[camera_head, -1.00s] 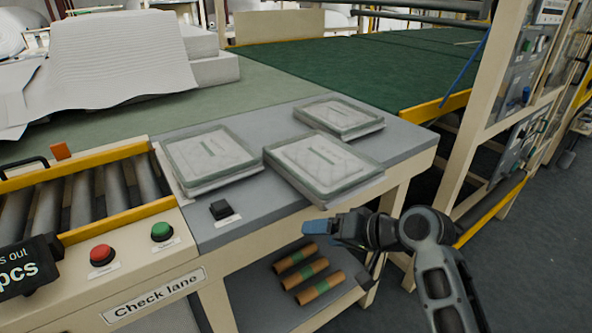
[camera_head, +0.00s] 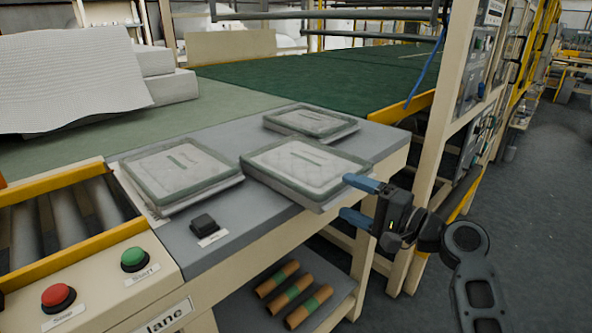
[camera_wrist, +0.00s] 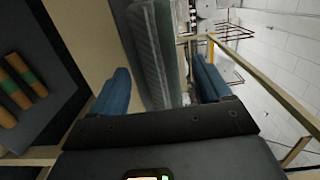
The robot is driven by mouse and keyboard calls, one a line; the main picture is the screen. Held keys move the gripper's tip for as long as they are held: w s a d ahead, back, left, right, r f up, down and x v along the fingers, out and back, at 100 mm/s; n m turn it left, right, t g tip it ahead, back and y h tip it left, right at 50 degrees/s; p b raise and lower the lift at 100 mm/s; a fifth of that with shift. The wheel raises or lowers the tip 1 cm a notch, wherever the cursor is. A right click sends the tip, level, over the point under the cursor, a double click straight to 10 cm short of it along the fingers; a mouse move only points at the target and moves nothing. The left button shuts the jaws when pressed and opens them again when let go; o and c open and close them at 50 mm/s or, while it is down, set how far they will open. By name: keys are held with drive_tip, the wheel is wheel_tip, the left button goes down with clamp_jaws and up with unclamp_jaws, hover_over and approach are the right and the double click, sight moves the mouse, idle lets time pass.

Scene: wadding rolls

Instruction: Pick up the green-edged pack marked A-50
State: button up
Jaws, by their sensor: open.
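Three flat, clear-wrapped packs with green edges lie on the grey tabletop (camera_head: 232,246): a left pack (camera_head: 180,172), a front right pack (camera_head: 305,170) and a back pack (camera_head: 310,122). Their markings are too small to read, so I cannot tell which is A-50. The front right pack juts slightly over the table's front edge. My gripper (camera_head: 350,199) is open and empty at that pack's right corner, its blue fingers pointing left. In the wrist view, a pack's edge (camera_wrist: 157,50) shows ahead between the open fingers (camera_wrist: 162,88); contact is not clear.
A black block (camera_head: 204,225) sits on the table in front of the left pack. A roller lane (camera_head: 75,215) with red and green buttons is at left. Brown rolls (camera_head: 292,292) lie on the lower shelf. A cream post (camera_head: 450,110) stands behind my arm.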

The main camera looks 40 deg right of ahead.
sight(330, 185)
drive_tip(key=shift+w+a+p, duration=0.15)
drive_tip(key=shift+w+p, duration=0.3)
drive_tip(key=shift+w, duration=2.75)
drive_tip(key=shift+c, duration=0.4)
drive_tip(key=c, duration=1)
